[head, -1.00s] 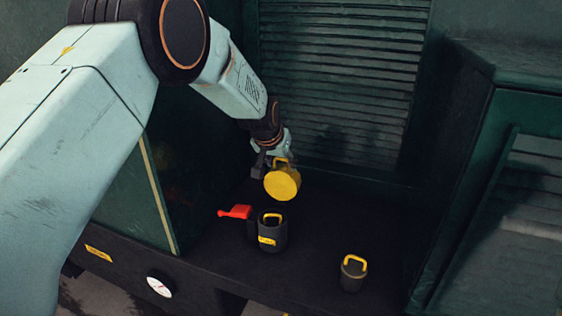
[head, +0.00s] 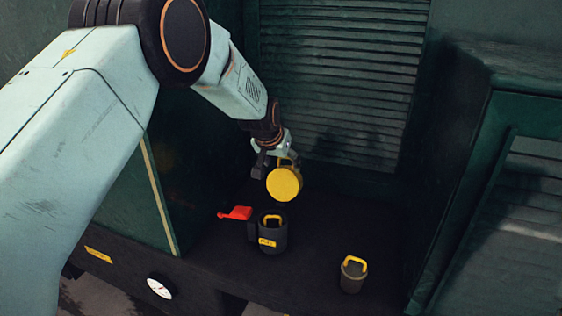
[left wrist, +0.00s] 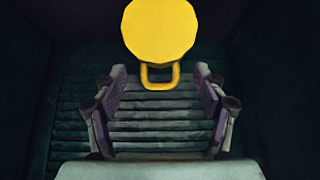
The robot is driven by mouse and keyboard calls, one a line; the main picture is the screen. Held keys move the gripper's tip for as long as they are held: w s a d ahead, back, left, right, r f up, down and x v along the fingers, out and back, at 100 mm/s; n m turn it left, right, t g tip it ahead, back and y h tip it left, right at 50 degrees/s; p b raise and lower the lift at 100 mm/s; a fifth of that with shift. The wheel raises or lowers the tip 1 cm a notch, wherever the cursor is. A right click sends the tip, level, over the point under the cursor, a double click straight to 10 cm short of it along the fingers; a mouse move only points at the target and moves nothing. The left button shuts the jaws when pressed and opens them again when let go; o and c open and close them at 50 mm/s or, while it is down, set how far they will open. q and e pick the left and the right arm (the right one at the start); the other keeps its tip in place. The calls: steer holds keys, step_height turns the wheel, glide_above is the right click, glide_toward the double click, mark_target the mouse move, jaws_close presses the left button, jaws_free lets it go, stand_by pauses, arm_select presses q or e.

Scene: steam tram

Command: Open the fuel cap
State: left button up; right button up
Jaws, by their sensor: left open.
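The yellow round cap (head: 284,184) has a yellow loop handle on its edge. It appears raised above the black, yellow-labelled filler (head: 272,234), which shows another yellow loop at its top. Whether the cap is joined to the filler cannot be seen. My left gripper (head: 270,165) is just behind and above the cap, partly hidden by it. In the left wrist view the cap (left wrist: 160,30) is ahead of the gripper. Its loop (left wrist: 160,76) reaches towards the gap between the open fingers (left wrist: 160,100), without visible contact. My right gripper is not in view.
A red handle-like part (head: 235,213) sticks out left of the filler. A dark pot (head: 352,275) with a yellow loop stands to the right on the dark deck (head: 310,290). A louvred green wall (head: 340,80) is behind; a green cabinet (head: 500,110) bounds the right side.

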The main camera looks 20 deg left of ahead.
arm_select(q)
steer(key=v, duration=1.2)
steer(key=shift+c, duration=0.2)
